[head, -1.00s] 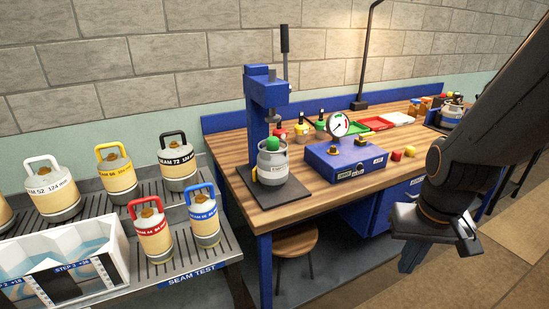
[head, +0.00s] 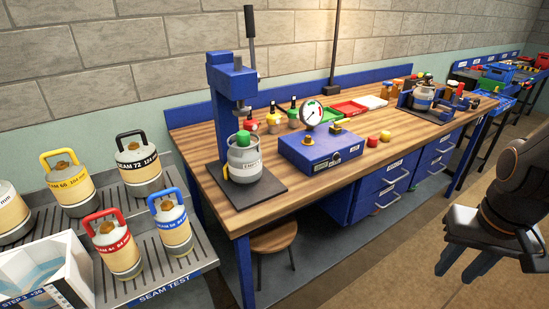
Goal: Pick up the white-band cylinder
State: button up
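The white-band cylinder (head: 10,213) is at the left edge of the head view, standing on the slatted rack. Only its right part shows, with the end of a pale label; the rest is cut off by the frame. My gripper (head: 468,262) is at the far right, pointing down over the floor in front of the bench. Its fingers look apart, with nothing seen between them. It is far from the white-band cylinder.
The rack (head: 187,262) also holds yellow (head: 70,186), black (head: 139,168), red (head: 116,250) and blue (head: 174,226) banded cylinders close together. A white tank (head: 60,285) stands in front. The workbench (head: 262,213) carries a blue press (head: 232,80). A stool (head: 273,240) stands beneath.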

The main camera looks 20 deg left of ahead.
aim_at(245, 164)
jog(key=u, duration=0.5)
jog(key=i, duration=0.75)
jog(key=u, duration=0.25)
